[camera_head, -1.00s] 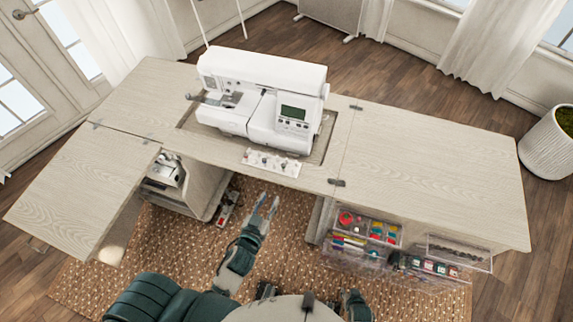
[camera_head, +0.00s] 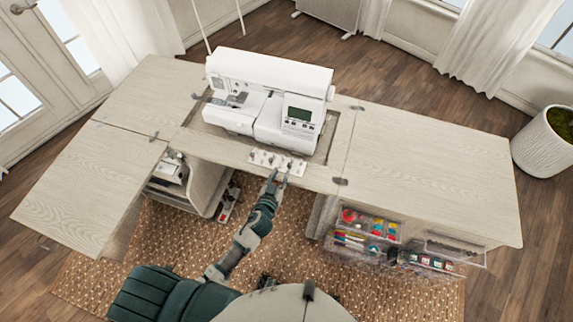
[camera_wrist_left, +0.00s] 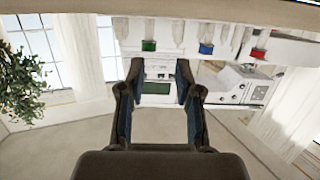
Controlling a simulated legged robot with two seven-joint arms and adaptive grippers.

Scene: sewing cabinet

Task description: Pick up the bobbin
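A small white bobbin tray (camera_head: 291,170) lies near the front edge of the cabinet top, below the sewing machine, with several tiny pieces on it. In the left wrist view, a green bobbin (camera_wrist_left: 149,45), a blue bobbin (camera_wrist_left: 206,49) and a red bobbin (camera_wrist_left: 258,53) stand out near the top, and that view looks upside down. My left gripper (camera_head: 276,180) is at the front of the tray. Its two fingers (camera_wrist_left: 160,75) are apart with nothing held between them. Whether a finger touches the tray is too small to tell. My right gripper is not in view.
The white sewing machine (camera_head: 268,98) stands behind the tray. Cabinet leaves extend left (camera_head: 85,185) and right (camera_head: 430,170) with bare tops. Clear drawers (camera_head: 365,235) with colored supplies hang under the right side. A woven rug (camera_head: 180,260) covers the floor in front.

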